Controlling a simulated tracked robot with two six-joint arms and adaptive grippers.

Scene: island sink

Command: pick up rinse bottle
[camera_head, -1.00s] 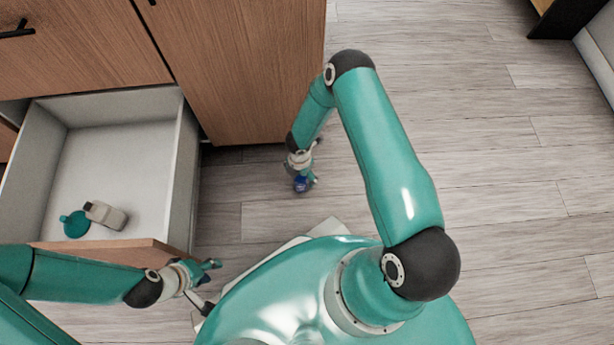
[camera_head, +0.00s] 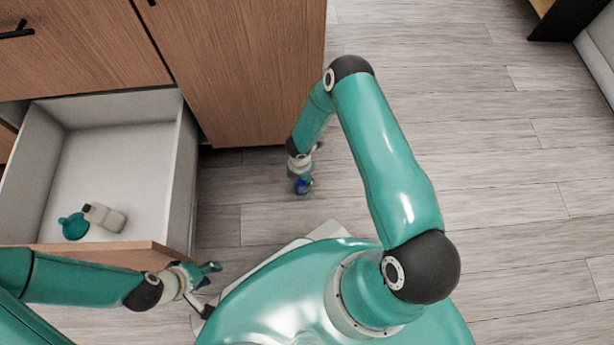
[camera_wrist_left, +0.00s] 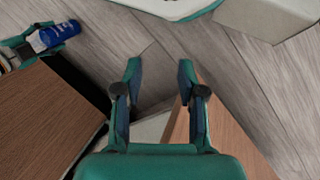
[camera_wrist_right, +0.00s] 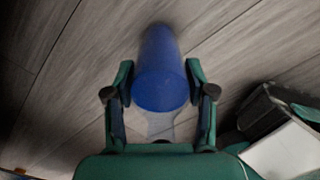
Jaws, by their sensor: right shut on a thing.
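A blue bottle (camera_head: 302,187) is held by my right gripper (camera_head: 304,178), low in front of the wooden cabinet. In the right wrist view the blue bottle (camera_wrist_right: 160,85) sits between the fingers of my right gripper (camera_wrist_right: 160,72), which is shut on it. The left wrist view shows the bottle with a pale label (camera_wrist_left: 54,37). I cannot tell whether it touches the floor. My left gripper (camera_head: 209,287) is open and empty beside the drawer front; its spread fingers show in the left wrist view (camera_wrist_left: 158,75).
An open drawer (camera_head: 120,165) at left holds a pale bottle with a dark cap (camera_head: 107,217) and a teal round item (camera_head: 74,227). The drawer front (camera_head: 130,253) lies close to my left arm. The wooden cabinet (camera_head: 245,65) stands behind. The floor (camera_head: 500,150) at right is clear.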

